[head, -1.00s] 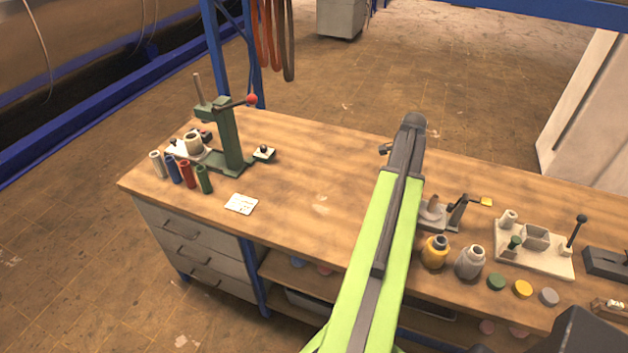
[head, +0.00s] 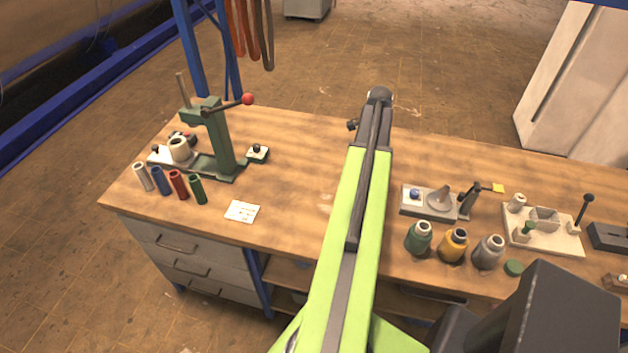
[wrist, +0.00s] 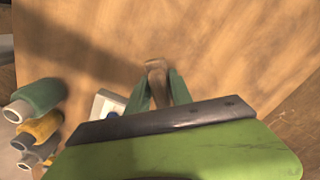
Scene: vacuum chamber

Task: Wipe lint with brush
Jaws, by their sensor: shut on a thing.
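My gripper (wrist: 160,92) shows in the wrist view as two green fingers shut on a brown, wood-like piece (wrist: 155,72), which appears to be the brush handle. The brush's bristles are not visible. The gripper is over the wooden bench top (wrist: 225,50); its height above the wood is hard to tell. In the head view my arm hides the gripper and the brush. I cannot pick out lint for certain; a faint pale patch (head: 325,198) lies on the bench left of my arm.
Right of my arm are a plate with a blue knob and cone (head: 428,214), green (head: 418,238), yellow (head: 453,246) and grey (head: 488,254) bottles, and a white fixture (head: 550,238). Mid-bench is clear.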

